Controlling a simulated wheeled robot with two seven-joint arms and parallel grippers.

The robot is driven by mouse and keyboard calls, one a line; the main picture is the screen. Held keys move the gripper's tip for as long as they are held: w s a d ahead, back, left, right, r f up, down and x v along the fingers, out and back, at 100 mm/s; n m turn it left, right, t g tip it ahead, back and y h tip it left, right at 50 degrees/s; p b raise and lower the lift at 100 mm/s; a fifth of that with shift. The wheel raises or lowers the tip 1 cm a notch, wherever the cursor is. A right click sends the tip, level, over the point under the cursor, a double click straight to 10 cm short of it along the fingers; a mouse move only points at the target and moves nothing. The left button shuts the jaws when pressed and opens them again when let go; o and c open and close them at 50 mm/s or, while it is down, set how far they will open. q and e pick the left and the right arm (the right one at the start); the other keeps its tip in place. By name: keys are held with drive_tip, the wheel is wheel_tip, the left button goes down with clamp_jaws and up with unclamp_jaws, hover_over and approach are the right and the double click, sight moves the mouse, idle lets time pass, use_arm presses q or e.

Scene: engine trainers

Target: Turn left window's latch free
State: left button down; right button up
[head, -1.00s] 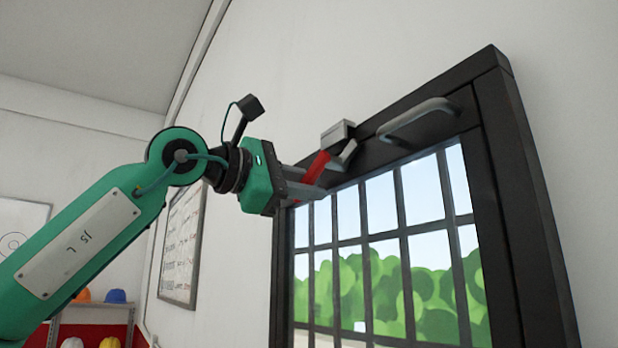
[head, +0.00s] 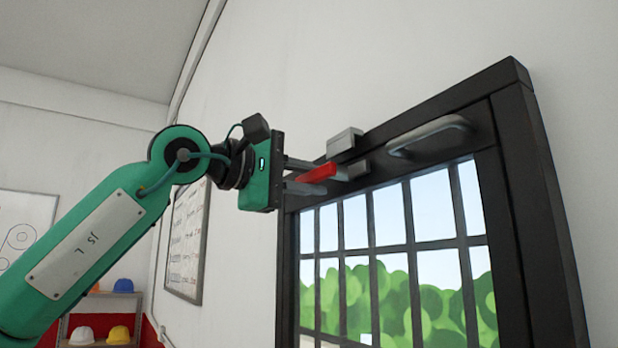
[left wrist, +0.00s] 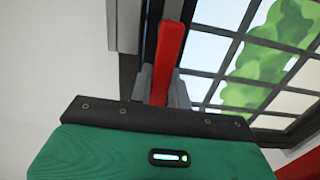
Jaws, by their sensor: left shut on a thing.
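The window (head: 510,180) has a black frame and a grid of dark bars over the panes. Its latch has a red lever (head: 318,173) at the top of the frame, below a grey block. The lever lies nearly level in the head view, its free end to the left. My left gripper (head: 312,176) is shut on the red lever, with one finger above it and one below. In the left wrist view the red lever (left wrist: 166,60) stands between the two fingers. My right gripper is not in view.
A grey handle (head: 428,136) sticks out from the top of the window frame, right of the latch. A grey block (head: 344,142) sits just above the lever. Shelves with hard hats (head: 118,334) stand at the lower left.

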use_arm(q)
drive_tip(key=c, duration=1.4)
unclamp_jaws()
drive_tip(key=shift+o, duration=0.4)
drive_tip(key=shift+s+a+b, duration=0.2)
drive_tip(key=shift+a+b, duration=0.05)
drive_tip(key=shift+b, duration=0.05)
drive_tip(key=b+v, duration=0.5)
drive_tip(key=v, duration=0.8)
